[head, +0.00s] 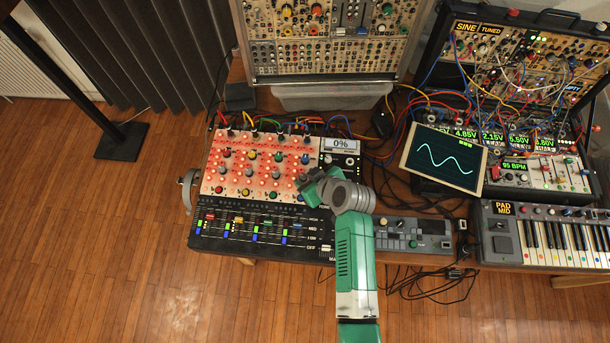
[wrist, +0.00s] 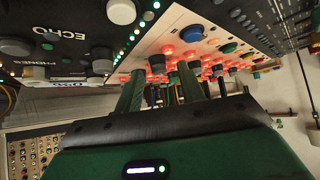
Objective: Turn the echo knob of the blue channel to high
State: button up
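The mixer (head: 262,205) has a cream panel lit by red lights, with rows of coloured knobs. A blue knob (head: 305,158) sits in its rightmost knob column; a blue-capped knob also shows in the wrist view (wrist: 228,48). A blue-capped fader (head: 297,226) is in the lower black section. My gripper (head: 314,187) is over the right edge of the knob panel. In the wrist view its green fingers (wrist: 160,88) stand apart, pointing at the panel, with no knob clearly gripped. An "ECHO" label (wrist: 60,34) shows on the black section. Which blue-channel knob is echo cannot be read.
The display (head: 341,144) reads 0%. Cables (head: 270,123) rise behind the mixer. A small grey controller (head: 412,235), a sine-wave screen (head: 444,158) and a keyboard (head: 550,235) lie to the right. Synth racks (head: 325,60) stand behind.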

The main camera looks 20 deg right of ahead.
jog(key=shift+w+a+f, duration=0.1)
jog(key=shift+w+f, duration=0.3)
jog(key=shift+w, duration=0.1)
grip_shut()
